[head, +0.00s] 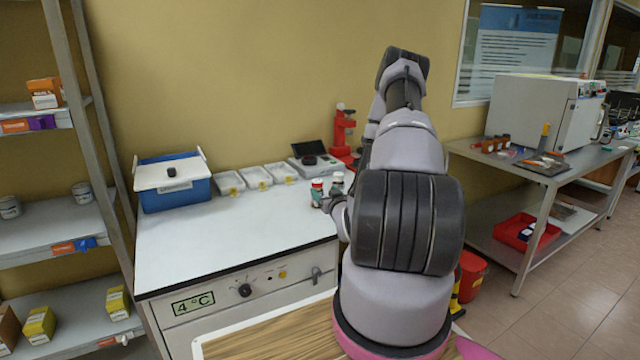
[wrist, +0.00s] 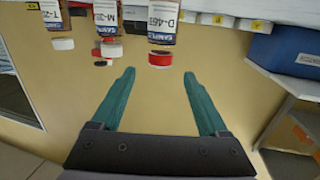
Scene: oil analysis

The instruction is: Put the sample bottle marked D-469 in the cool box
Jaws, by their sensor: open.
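In the wrist view, which shows the scene upside down, the bottle marked D-469 (wrist: 164,22) has a white label, amber contents and a red cap. It lies just beyond and roughly between the fingertips of my gripper (wrist: 170,74), whose teal fingers are apart and empty. In the head view, small bottles (head: 317,185) stand by my gripper, partly hidden by my arm; their labels cannot be read there.
Two other bottles, labelled M-30 (wrist: 106,18) and T-2 (wrist: 52,14), stand beside D-469, labels partly cut off. White trays (head: 255,177), a scale (head: 315,163) and a red stand (head: 343,130) line the back of the bench (head: 225,235). Its front left is clear.

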